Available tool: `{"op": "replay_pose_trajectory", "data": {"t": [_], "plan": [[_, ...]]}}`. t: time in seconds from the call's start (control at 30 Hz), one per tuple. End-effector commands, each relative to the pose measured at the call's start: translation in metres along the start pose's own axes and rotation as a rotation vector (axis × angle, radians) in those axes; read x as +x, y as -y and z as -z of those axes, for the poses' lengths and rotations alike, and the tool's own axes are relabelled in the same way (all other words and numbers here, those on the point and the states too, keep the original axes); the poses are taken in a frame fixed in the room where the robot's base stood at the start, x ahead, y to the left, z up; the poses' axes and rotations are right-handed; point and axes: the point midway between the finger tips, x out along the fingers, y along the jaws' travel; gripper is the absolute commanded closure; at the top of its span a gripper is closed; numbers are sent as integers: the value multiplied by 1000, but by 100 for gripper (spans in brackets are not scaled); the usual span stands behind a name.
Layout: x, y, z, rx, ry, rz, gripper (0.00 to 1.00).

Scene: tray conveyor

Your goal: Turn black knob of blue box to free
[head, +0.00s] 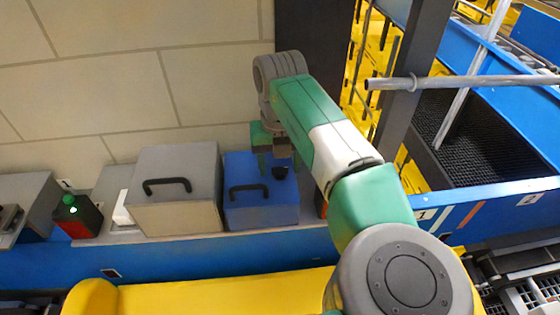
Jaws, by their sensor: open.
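The blue box (262,211) sits on the ledge near the middle of the head view, with a dark handle (249,188) on its front. Its black knob (279,173) shows as a small dark shape at the upper right, just below my gripper. I cannot tell whether a finger touches the knob, nor which way the knob is turned.
A grey box (178,215) with a dark handle stands close on the left of the blue box. A dark post (322,80) rises right of the blue box. A yellow surface (200,296) lies in front.

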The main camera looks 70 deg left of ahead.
Motion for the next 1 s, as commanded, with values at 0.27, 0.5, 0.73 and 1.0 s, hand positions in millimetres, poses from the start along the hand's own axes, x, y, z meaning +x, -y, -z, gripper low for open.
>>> {"op": "replay_pose_trajectory", "data": {"t": [0.27,0.5,0.73,1.0], "plan": [[1,0,0,-1,0,0,50],[1,0,0,-1,0,-1,88],[1,0,0,26,0,0,88],[1,0,0,185,0,0,88]]}}
